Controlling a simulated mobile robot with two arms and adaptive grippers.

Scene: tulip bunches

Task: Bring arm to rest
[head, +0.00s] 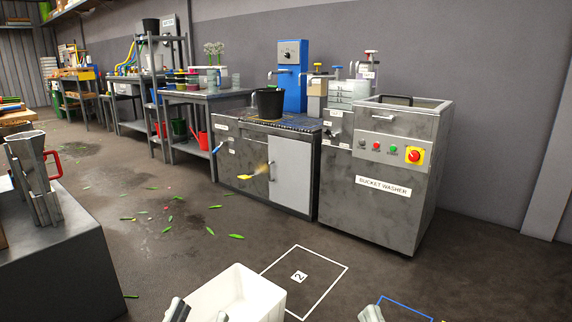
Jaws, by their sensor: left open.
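My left gripper (198,314) is at the bottom edge of the head view, with its two fingertips apart and nothing seen between them. It shows in front of the near side of a white bin (262,292); I cannot tell whether it touches the bin. Only a small part of my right gripper (371,314) shows at the bottom edge, to the right of the bin. Its jaws are mostly cut off, so their opening is hidden. Most of both arms is out of view.
A grey bucket washer (398,215) stands at the right. A black bucket (268,104) stands on the sink counter (245,150) beside it. A dark table (60,250) with metal pieces is at the left. A white floor outline (330,262) lies by the bin. Leaves litter the open floor.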

